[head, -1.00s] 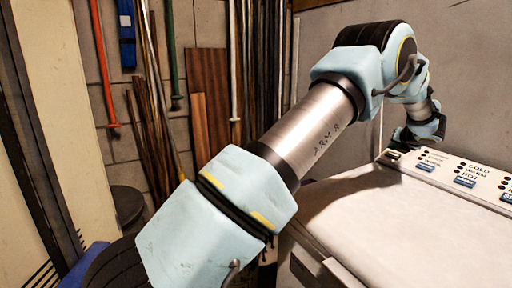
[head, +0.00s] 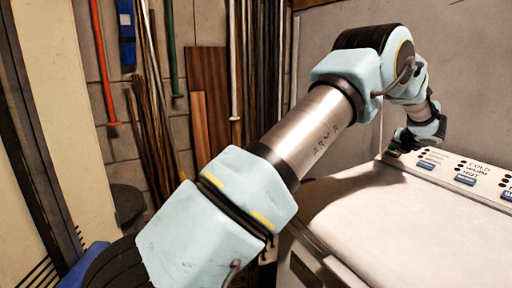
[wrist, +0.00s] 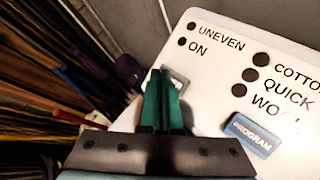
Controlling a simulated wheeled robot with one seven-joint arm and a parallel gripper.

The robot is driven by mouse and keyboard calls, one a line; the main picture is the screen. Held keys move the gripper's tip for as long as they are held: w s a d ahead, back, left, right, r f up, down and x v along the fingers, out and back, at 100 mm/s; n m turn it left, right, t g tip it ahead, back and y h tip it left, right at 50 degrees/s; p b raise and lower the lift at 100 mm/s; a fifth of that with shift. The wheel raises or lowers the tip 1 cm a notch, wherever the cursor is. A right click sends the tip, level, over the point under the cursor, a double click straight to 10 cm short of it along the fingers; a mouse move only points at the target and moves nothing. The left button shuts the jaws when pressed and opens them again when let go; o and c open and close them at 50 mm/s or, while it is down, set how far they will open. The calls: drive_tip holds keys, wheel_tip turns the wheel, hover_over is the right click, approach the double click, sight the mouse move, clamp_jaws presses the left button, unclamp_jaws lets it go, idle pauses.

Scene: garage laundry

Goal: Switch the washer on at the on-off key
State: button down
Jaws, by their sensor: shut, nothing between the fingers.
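The washer's white control panel (wrist: 212,75) fills the right of the wrist view, with "UNEVEN" and "ON" lights at its left end. A small pale grey key (wrist: 181,81) lies just below "ON", partly hidden behind my fingers. My gripper (wrist: 164,75) is shut and empty, its green fingertips over the left part of this key. Whether they touch it I cannot tell. In the head view my gripper (head: 393,147) is at the left end of the panel (head: 447,172), and the key there is hidden.
A blue "PROGRAM" key (wrist: 250,134) lies to the right of my fingers. Several more lights and blue keys (head: 465,180) follow along the panel. The white washer top (head: 410,220) is clear. A grey wall (head: 450,70) stands close behind. Boards and poles (head: 207,90) lean at the left.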

drive_tip(key=shift+d+f+b, duration=0.15)
drive_tip(key=shift+f+b, duration=0.15)
drive_tip(key=shift+f, duration=0.05)
idle(0.7)
drive_tip(key=shift+r, duration=0.1)
drive_tip(key=shift+s+a+r, duration=0.1)
drive_tip(key=shift+a+r, duration=0.2)
drive_tip(key=shift+r, duration=0.4)
drive_tip(key=shift+r, duration=0.1)
drive_tip(key=r, duration=0.1)
drive_tip(key=a+r+p, duration=0.1)
drive_tip(key=r, duration=0.1)
drive_tip(key=s+a+r+p, duration=0.1)
drive_tip(key=r, duration=0.1)
drive_tip(key=shift+s+r, duration=0.1)
drive_tip(key=shift+r, duration=0.1)
idle(0.6)
